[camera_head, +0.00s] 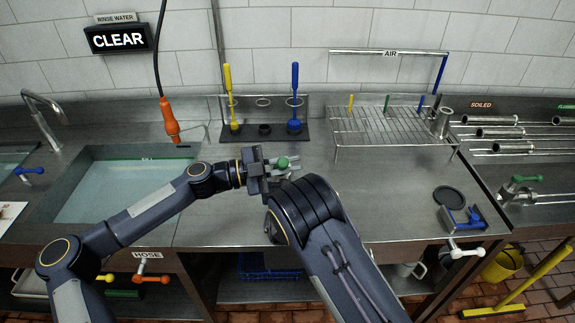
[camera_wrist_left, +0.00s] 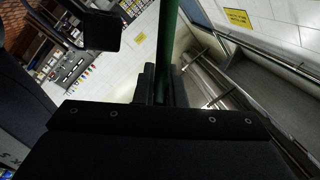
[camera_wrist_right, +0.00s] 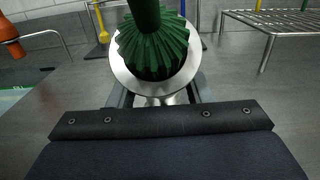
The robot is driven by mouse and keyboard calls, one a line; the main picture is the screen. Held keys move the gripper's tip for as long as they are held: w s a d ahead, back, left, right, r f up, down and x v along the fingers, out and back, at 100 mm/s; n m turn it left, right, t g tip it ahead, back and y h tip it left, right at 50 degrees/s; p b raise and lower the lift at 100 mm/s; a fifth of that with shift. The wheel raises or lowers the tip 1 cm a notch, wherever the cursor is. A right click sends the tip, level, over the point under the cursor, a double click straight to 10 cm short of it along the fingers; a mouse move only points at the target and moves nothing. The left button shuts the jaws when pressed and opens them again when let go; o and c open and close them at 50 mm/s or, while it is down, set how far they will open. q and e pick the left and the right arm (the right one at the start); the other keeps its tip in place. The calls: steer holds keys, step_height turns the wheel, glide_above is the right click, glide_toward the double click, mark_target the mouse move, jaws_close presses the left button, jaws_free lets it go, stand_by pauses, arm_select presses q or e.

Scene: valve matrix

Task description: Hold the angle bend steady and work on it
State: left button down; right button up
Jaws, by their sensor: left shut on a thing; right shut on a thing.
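The angle bend (camera_wrist_right: 125,78) is a shiny steel piece with a round flanged mouth facing up in the right wrist view. My right gripper (camera_wrist_right: 158,98) is shut on it below the flange; in the head view my right forearm largely hides this hand. A green brush has its ribbed head (camera_wrist_right: 153,48) at the bend's mouth; how deep it sits I cannot tell. The green also shows in the head view (camera_head: 283,162). My left gripper (camera_head: 264,168) is shut on the brush's green handle (camera_wrist_left: 167,45).
A black rack holds a yellow brush (camera_head: 229,95) and a blue brush (camera_head: 294,95). A wire drying rack (camera_head: 385,125) stands to the right. The water-filled sink (camera_head: 120,185) and a hanging orange nozzle (camera_head: 168,118) are left.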

arm_select(q)
steer(key=shift+s+r, duration=0.55)
steer(key=w+f, duration=0.4)
steer(key=shift+w+f, duration=0.15)
steer(key=shift+f, duration=0.05)
steer(key=s+r, duration=0.4)
steer(key=shift+s+r, duration=0.15)
steer(key=shift+r, duration=0.05)
stand_by(0.4)
steer(key=w+f, duration=0.4)
steer(key=shift+w+f, duration=0.15)
steer(key=shift+f, duration=0.05)
stand_by(0.3)
